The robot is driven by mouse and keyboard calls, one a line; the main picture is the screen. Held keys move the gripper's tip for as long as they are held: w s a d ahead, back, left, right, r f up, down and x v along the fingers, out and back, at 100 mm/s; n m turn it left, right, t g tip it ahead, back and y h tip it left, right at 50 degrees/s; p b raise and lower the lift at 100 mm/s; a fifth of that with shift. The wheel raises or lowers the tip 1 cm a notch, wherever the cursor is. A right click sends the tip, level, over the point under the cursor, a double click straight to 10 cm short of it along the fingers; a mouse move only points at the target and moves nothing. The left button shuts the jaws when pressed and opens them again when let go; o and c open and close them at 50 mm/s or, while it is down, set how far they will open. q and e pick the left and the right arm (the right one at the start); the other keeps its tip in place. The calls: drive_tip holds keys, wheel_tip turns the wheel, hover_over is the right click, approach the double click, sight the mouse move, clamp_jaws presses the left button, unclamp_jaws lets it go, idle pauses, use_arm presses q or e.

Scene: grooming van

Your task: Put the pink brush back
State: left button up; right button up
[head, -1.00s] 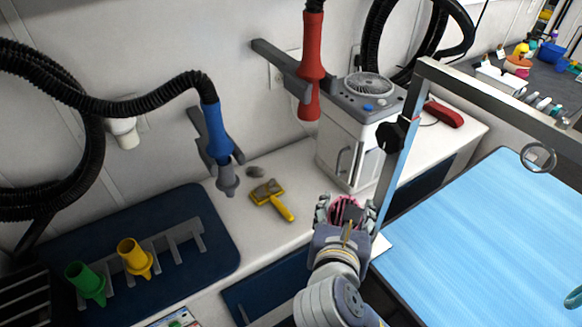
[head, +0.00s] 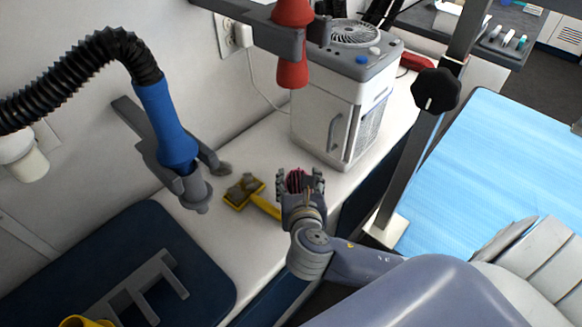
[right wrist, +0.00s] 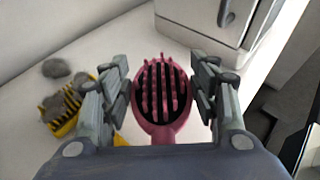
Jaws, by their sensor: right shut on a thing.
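The pink brush (right wrist: 165,118), with dark slots and pink bristles, is held between the fingers of my right gripper (right wrist: 160,80). In the head view, my right gripper (head: 300,178) is over the white counter, just right of the yellow brush, with the pink brush (head: 295,183) partly hidden by the fingers. The gap between brush and counter cannot be judged. My left gripper is not in view.
A yellow brush (head: 240,192) with grey fur lies on the counter (head: 262,240), near a grey tuft (head: 223,168). A white cabinet (head: 322,125) stands behind. A blue nozzle (head: 165,120) hangs left, above a dark blue mat (head: 205,285) with a grey rack (head: 140,290). A light blue table (head: 480,150) is right.

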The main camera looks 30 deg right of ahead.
hover_over(290, 162)
drive_tip(key=shift+f, duration=0.6)
drive_tip(key=shift+w+f, duration=0.1)
wheel_tip(290, 162, down, 4)
drive_tip(key=shift+r+b, duration=0.25)
drive_tip(key=shift+b, duration=0.1)
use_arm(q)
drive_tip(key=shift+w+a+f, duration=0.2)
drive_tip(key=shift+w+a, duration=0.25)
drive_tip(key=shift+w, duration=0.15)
use_arm(e)
drive_tip(key=o, duration=0.9)
